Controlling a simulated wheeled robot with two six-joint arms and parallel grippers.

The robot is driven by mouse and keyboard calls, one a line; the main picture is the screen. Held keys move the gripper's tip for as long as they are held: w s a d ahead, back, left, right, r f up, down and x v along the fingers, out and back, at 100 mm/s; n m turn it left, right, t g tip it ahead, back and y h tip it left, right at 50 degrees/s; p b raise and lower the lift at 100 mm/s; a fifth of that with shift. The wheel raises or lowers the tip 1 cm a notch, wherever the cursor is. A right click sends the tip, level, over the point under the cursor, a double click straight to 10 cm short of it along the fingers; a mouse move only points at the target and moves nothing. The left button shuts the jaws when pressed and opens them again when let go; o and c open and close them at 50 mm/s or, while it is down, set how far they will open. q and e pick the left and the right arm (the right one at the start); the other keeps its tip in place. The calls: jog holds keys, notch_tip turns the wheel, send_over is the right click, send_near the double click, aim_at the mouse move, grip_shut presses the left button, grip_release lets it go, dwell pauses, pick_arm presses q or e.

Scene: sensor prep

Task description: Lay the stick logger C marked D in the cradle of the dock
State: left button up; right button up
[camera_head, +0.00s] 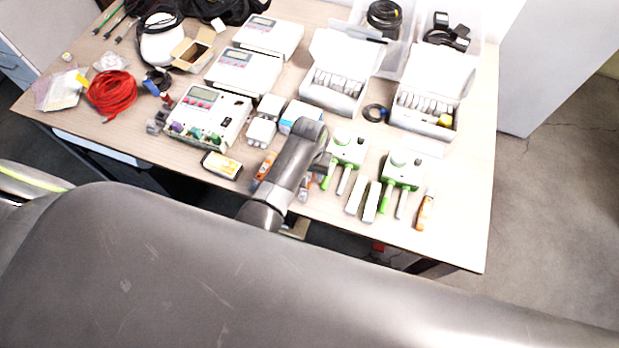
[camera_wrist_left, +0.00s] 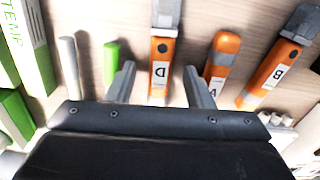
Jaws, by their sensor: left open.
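The stick logger marked D (camera_wrist_left: 160,72) is orange with a grey end and a white label, in the left wrist view. It lies on the table between the two fingers of my left gripper (camera_wrist_left: 159,68). The gripper is open, with the right finger close beside the stick marked A (camera_wrist_left: 217,72). In the head view my left arm covers much of the loggers, and their letters cannot be read. A white unit with a display and coloured knobs (camera_head: 208,115) stands left of the arm; I cannot tell which object is the dock. My right gripper is not seen.
A stick marked B (camera_wrist_left: 276,73) lies right of A. Green-and-white sensors with probes (camera_head: 403,170) stand right of the arm; another orange stick (camera_head: 425,210) lies beyond. Open white boxes (camera_head: 337,70), a red cable (camera_head: 112,93) and several white units fill the back.

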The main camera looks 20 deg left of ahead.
pick_arm(q)
jog(key=shift+f, duration=0.1)
grip_shut()
dwell(0.3)
